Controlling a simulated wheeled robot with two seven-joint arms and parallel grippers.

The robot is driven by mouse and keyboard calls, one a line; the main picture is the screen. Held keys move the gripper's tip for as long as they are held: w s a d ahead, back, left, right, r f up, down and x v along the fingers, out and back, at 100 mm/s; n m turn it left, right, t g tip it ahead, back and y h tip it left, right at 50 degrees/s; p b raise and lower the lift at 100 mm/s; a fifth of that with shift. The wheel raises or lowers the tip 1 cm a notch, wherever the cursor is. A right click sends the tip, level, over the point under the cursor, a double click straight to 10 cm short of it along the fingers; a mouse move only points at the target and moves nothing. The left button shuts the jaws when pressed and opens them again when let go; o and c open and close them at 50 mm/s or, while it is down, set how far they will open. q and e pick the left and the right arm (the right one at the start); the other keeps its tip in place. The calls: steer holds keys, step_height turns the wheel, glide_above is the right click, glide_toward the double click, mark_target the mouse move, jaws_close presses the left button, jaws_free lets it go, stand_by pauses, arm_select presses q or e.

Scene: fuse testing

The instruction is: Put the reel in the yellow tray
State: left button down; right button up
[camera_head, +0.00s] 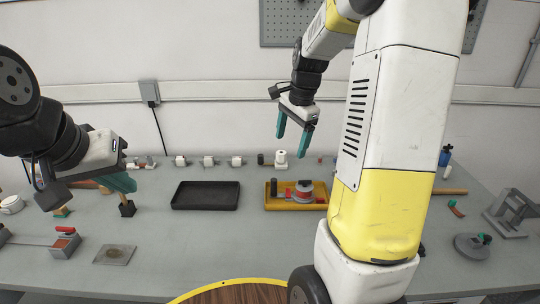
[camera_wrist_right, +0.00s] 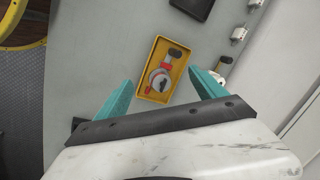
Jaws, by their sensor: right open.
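The yellow tray (camera_head: 285,206) lies on the table right of centre, its right end close behind my right arm in the head view. A round grey and white piece that looks like the reel (camera_head: 304,190) sits inside it, beside red parts. In the right wrist view the tray (camera_wrist_right: 160,47) shows whole, with the reel (camera_wrist_right: 158,80) in its lower half. My right gripper (camera_head: 294,138) is open and empty, raised above and behind the tray. My left gripper (camera_head: 121,184) hangs over the left of the table; its teal fingers overlap, so its opening is unclear.
An empty-looking black tray (camera_head: 206,195) lies left of the yellow tray. Several small white fixtures (camera_head: 208,161) line the back edge. A metal plate (camera_head: 115,255) and a red-topped device (camera_head: 65,242) lie front left. A grey stand (camera_head: 511,212) is at right. The middle front is clear.

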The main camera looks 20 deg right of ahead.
steer(key=s+a+r+n+t, duration=0.1)
steer(key=s+a+r+n, duration=0.1)
steer(key=s, duration=0.5)
steer(key=s+a+r+n+t, duration=0.1)
steer(key=s+a+r+n, duration=0.2)
steer(key=s+n, duration=0.4)
steer(key=s+a+r+n+t+y, duration=0.1)
steer(key=s+a+r+n+t, duration=0.1)
steer(key=s+a+n, duration=0.2)
steer(key=s+n, duration=0.1)
steer(key=s, duration=0.2)
steer(key=shift+s+a+r, duration=0.15)
steer(key=shift+s+a, duration=0.15)
steer(key=shift+a, duration=0.1)
